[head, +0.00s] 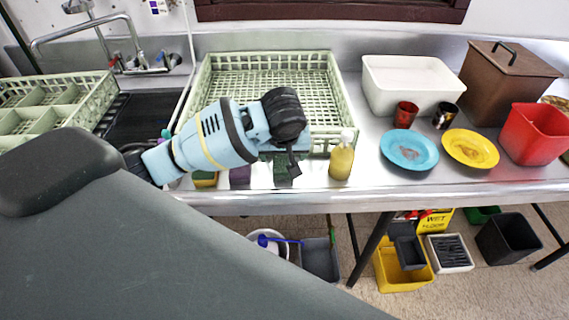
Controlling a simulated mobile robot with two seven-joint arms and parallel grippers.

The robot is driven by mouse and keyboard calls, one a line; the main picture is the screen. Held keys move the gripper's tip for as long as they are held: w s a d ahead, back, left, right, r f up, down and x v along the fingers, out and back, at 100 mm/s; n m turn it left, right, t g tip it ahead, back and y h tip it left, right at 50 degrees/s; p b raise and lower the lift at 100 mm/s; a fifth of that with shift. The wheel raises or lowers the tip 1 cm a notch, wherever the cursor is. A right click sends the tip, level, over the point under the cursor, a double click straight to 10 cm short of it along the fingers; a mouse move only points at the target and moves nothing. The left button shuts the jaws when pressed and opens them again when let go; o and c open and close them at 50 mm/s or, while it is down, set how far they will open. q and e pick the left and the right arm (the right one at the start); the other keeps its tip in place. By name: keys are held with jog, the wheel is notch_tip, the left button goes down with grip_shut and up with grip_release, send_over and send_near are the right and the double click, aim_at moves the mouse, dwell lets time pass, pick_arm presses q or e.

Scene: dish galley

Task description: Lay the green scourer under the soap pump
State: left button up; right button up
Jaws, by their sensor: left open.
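The soap pump (342,158) is a bottle of yellow liquid with a white top. It stands upright near the front edge of the steel counter, right of the rack. A dark green scourer (281,172) lies on the counter to its left, partly covered by my left arm. My left gripper (293,168) is open and points down at the scourer. The picture is too small to tell whether the fingers touch it. My right gripper is not in view.
A yellow-green sponge (205,180) and a purple cloth-like piece (240,175) lie left of the scourer. A pale green rack (338,85) stands behind. A blue plate (409,150), yellow plate (470,148) and red bin (535,135) stand to the right.

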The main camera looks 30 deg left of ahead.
aim_at(283, 164)
pick_arm(q)
jog(key=shift+x, duration=3.7)
jog(key=shift+w, duration=0.1)
jog(key=c, duration=1.1)
jog(key=shift+r, duration=0.1)
jog(key=shift+r, duration=0.75)
jog(key=shift+v, duration=1.05)
jog(key=s+d, duration=0.2)
jog(key=s, duration=0.2)
jog(key=s+d+r, duration=0.1)
jog(key=s+d, duration=0.2)
jog(key=s, duration=0.2)
jog(key=s+d, duration=0.2)
jog(key=s, duration=0.2)
jog(key=shift+s+d+r, duration=0.15)
jog(key=shift+d+r, duration=0.1)
jog(key=shift+r, duration=0.1)
